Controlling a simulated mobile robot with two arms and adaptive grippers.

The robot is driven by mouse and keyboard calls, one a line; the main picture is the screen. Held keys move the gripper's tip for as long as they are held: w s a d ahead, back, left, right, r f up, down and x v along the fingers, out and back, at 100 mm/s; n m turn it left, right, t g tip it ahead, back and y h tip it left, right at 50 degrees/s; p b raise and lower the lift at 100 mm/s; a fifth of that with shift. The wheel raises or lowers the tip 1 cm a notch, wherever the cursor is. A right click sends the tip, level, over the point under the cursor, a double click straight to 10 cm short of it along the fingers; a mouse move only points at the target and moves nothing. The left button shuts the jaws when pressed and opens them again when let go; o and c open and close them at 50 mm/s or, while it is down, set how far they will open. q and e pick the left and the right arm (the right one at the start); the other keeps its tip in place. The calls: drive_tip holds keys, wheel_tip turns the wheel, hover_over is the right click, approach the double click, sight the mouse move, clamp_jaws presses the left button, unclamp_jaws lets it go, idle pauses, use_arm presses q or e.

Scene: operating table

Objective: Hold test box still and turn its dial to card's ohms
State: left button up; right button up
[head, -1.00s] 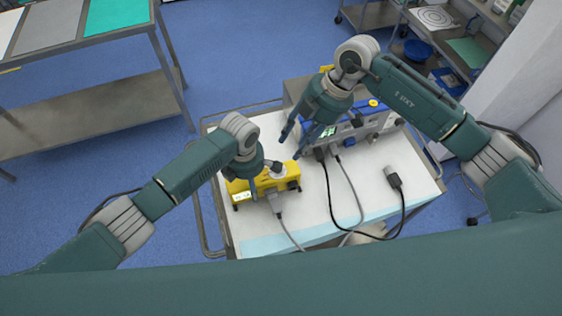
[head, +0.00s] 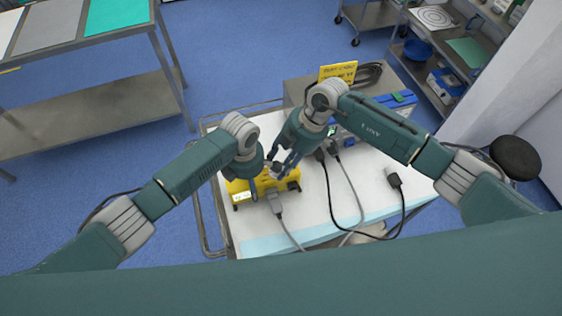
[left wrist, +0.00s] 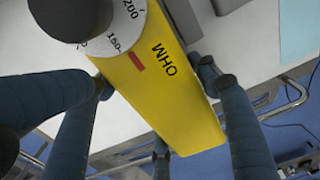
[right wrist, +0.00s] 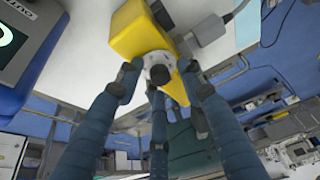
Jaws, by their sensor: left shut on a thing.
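The yellow test box (head: 262,187) lies near the left side of the white cart top. My left gripper (left wrist: 155,75) is shut on the box, fingers along both its sides. In the left wrist view, the white dial (left wrist: 118,38) shows 150 and 200, near a red mark (left wrist: 137,61) and the letters OHM. Its dark knob (left wrist: 70,14) is partly cut off. My right gripper (right wrist: 160,76) is open, its fingers spread around the knob (right wrist: 160,74) with gaps visible.
A blue-grey device (head: 372,112) stands on the cart's back right. A grey cable plug (head: 274,204) is at the box's front, and a loose plug (head: 394,181) lies to the right. The cart's front right is mostly clear.

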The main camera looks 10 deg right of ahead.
clamp_jaws()
drive_tip(key=shift+n, duration=0.3)
drive_tip(key=n+g, duration=0.1)
drive_tip(key=n, duration=0.2)
drive_tip(key=shift+w+a+n+g, duration=0.15)
drive_tip(key=shift+n+g, duration=0.25)
drive_tip(key=n, duration=0.2)
drive_tip(key=n+g+h, duration=0.1)
drive_tip(key=n, duration=0.1)
drive_tip(key=shift+w+a+n+h, duration=0.1)
drive_tip(key=shift+n+h, duration=0.2)
drive_tip(key=n+h, duration=0.1)
drive_tip(key=n, duration=0.1)
drive_tip(key=n+g, duration=0.1)
drive_tip(key=n, duration=0.2)
drive_tip(key=shift+a+h, duration=0.15)
drive_tip(key=shift+h, duration=0.25)
drive_tip(key=n+h, duration=0.1)
drive_tip(key=n, duration=0.2)
drive_tip(key=n+h, duration=0.1)
drive_tip(key=n, duration=0.2)
drive_tip(key=shift+a, duration=0.1)
drive_tip(key=shift+w, duration=0.1)
drive_tip(key=shift+o, duration=1)
unclamp_jaws()
